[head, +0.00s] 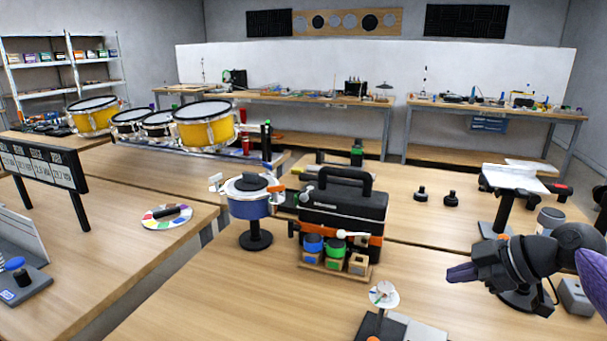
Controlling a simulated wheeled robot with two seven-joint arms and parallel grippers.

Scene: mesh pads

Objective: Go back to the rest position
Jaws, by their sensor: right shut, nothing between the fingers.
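My right gripper (463,273) comes in from the right edge, its black and purple arm reaching over the right part of the front table. Its fingers are shut with nothing between them, and it points left. It is apart from the dark toolbox (342,209) and hangs in front of a dark round base that it partly hides. My left gripper is not in the head view. A blue-sided drum on a black stand (250,207) stands left of the toolbox.
Small blue and green pots (324,246) stand before the toolbox. A small white disc on a stand (384,295) is at the front. A white-topped stand (514,180) and a grey jar (549,220) are near my right arm. Bare wood (240,300) is free at front left.

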